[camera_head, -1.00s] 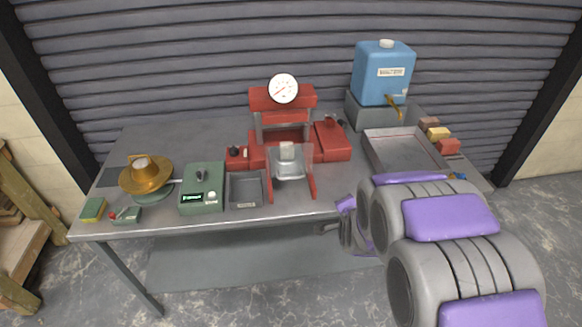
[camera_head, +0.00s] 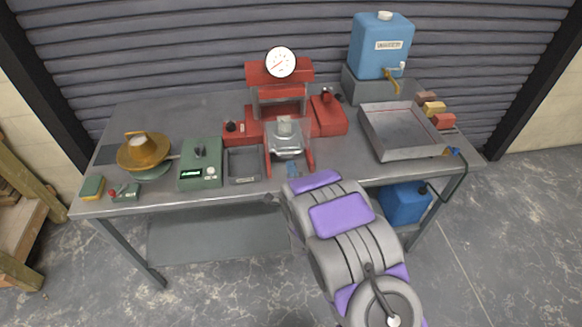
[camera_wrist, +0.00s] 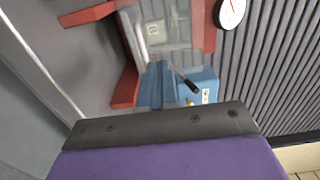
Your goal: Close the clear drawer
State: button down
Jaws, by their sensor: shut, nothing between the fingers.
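The clear drawer (camera_head: 286,140) is a see-through box between the two red rails of the red press (camera_head: 281,112). A pale block shows at it. In the wrist view the clear drawer (camera_wrist: 165,35) lies just beyond my fingertips.
A grey tray (camera_head: 245,165) and green scale (camera_head: 200,165) stand left of the press. A wide metal pan (camera_head: 400,135) and blue container (camera_head: 378,45) are on the right. Red rails flank the drawer. The table's front edge runs below my gripper.

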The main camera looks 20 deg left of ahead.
aim_at(286, 139)
jog(key=b+x, duration=0.2)
jog(key=x, duration=0.8)
jog(key=shift+w+f+b, duration=0.1)
jog(key=shift+w+b, duration=0.2)
jog(key=shift+w, duration=0.15)
jog(key=shift+w+a, duration=0.15)
jog(key=shift+w, duration=0.2)
